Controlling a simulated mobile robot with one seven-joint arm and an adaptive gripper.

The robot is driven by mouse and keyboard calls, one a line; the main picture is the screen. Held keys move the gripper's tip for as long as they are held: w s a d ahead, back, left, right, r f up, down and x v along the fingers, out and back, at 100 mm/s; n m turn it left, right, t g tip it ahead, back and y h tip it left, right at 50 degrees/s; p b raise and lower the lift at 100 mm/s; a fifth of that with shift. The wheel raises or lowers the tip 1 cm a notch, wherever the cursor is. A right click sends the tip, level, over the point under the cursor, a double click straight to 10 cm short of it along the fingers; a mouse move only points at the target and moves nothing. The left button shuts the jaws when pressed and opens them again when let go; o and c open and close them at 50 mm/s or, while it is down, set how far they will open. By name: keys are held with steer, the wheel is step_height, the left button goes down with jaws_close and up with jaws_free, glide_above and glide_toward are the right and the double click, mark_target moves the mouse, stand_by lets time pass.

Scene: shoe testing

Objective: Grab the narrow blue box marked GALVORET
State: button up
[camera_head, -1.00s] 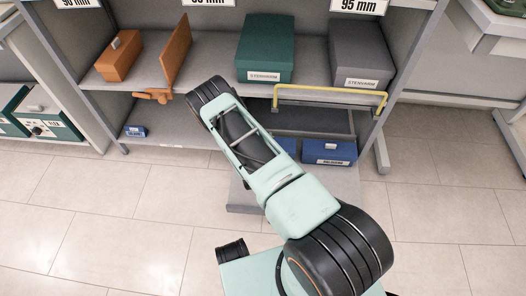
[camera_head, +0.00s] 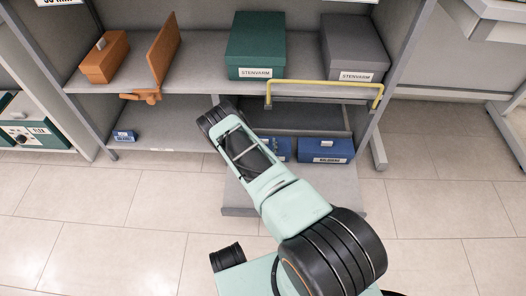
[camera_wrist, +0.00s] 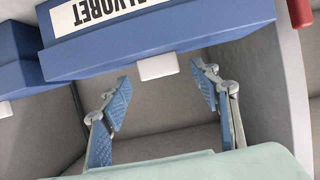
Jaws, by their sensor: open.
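The blue box marked with a partly cut-off label ending in "ALVORET" (camera_wrist: 165,42) fills the upper part of the wrist view. A white tab (camera_wrist: 157,67) sticks out from its edge. My gripper (camera_wrist: 161,88) is open, with its two blue-padded fingers spread on either side below the tab. The fingers appear apart from the box, and nothing is between them. In the head view, my arm hides the gripper and partly covers a blue box (camera_head: 283,149) in the low pull-out. I cannot tell for certain which head-view box carries the GALVORET label.
Another blue box (camera_wrist: 22,75) sits at left in the wrist view. A labelled blue box (camera_head: 326,148) is in the pull-out, below a yellow rail (camera_head: 325,84). Green (camera_head: 256,42) and grey (camera_head: 353,45) boxes stand above. A small blue box (camera_head: 124,136) lies lower left.

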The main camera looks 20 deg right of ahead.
steer(key=shift+b+x, duration=0.35)
steer(key=shift+x, duration=1.1)
steer(key=shift+s, duration=0.1)
steer(key=shift+c, duration=0.7)
jaws_close()
